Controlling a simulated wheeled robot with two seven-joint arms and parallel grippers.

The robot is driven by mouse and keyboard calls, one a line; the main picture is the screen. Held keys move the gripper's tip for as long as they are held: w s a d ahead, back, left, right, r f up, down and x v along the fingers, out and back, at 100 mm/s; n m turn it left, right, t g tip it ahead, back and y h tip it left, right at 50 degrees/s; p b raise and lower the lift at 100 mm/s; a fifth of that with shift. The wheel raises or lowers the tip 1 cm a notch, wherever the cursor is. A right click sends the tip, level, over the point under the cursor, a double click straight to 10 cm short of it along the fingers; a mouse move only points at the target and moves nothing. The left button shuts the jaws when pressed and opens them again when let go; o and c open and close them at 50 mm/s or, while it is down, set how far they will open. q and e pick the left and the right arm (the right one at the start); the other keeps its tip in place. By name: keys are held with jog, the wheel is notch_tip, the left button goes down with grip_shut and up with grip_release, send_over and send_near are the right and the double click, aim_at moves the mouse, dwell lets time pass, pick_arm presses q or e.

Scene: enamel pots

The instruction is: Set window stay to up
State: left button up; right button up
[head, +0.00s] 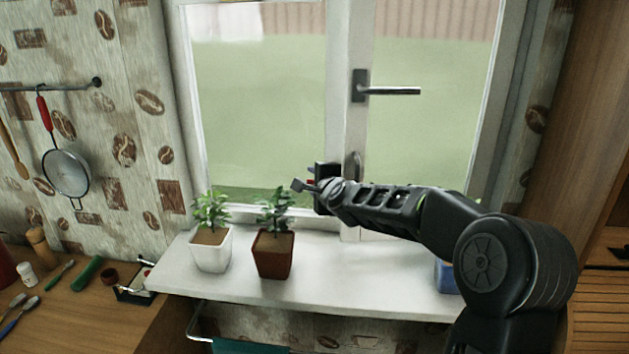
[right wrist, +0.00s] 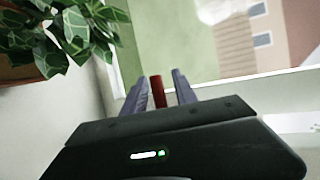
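My right gripper (head: 306,185) is in front of the lower window frame, just above the sill, with its arm coming in from the right. In the right wrist view its two grey fingers (right wrist: 157,93) stand apart. A red upright piece (right wrist: 157,90), which may be the window stay, shows between them with a gap on each side. A bit of red also shows at the gripper in the head view (head: 311,182). A grey metal fitting (head: 354,164) on the frame shows just behind my arm. Most of the stay is hidden. My left gripper is out of view.
A white pot (head: 211,255) and a brown pot (head: 273,259) with plants stand on the sill (head: 350,275), the brown one close to the gripper. Leaves (right wrist: 75,35) fill the wrist view's upper left. The window handle (head: 392,91) lies horizontal. A blue object (head: 445,277) sits right.

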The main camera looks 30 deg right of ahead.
jog(key=shift+s, duration=0.1)
jog(key=b+v, duration=0.1)
jog(key=v, duration=0.6)
jog(key=shift+s, duration=0.3)
jog(key=shift+a+r, duration=0.1)
jog(key=shift+c, duration=0.3)
